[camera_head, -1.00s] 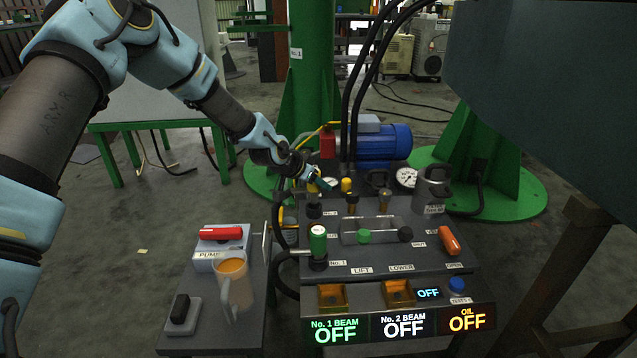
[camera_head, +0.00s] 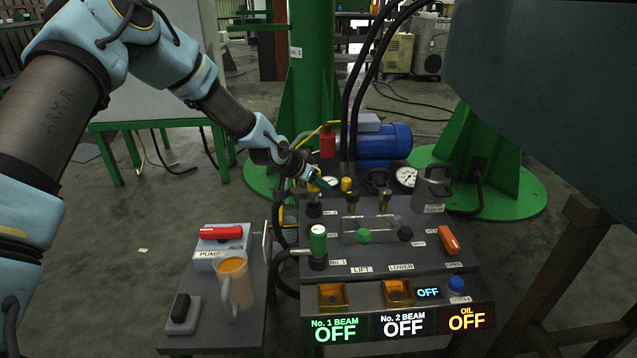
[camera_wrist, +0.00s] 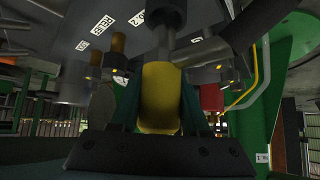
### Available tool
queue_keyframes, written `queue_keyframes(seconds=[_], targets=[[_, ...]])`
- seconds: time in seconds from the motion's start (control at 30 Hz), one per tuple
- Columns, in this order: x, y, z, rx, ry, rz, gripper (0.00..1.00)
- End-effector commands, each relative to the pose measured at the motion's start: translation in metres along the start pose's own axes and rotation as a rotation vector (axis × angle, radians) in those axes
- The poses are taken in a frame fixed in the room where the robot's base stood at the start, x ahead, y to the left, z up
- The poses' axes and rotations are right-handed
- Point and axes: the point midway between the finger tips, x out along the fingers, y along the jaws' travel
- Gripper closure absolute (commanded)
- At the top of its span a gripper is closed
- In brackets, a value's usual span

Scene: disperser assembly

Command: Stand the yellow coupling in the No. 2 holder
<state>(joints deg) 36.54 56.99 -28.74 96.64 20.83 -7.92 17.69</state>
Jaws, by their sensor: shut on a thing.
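The yellow coupling (camera_wrist: 160,95) is between my gripper's two dark green fingers in the wrist view, and the fingers are shut on it. A grey stem joins its far end, close to an upside-down No. 2 label (camera_wrist: 138,18). In the head view my gripper (camera_head: 325,184) is at the back left of the console, just above a small black holder (camera_head: 314,210). The coupling is mostly hidden there by the fingers and wrist. I cannot tell whether it is seated or just touching the holder.
The green coupling (camera_head: 318,240) stands upright at the console's front left, by the No. 1 label. Brass posts (camera_head: 352,201), a gauge (camera_head: 406,178) and a grey handled can (camera_head: 432,187) stand at the back. A mug (camera_head: 233,285) is on the left side table.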

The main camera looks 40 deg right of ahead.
Motion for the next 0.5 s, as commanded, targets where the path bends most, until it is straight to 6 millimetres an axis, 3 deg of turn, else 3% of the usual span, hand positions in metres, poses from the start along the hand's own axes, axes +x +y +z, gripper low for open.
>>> queue_keyframes(seconds=[0.5], targets=[[0.0082,-0.0001,0.0073,0.001,0.002,0.0,1.0]])
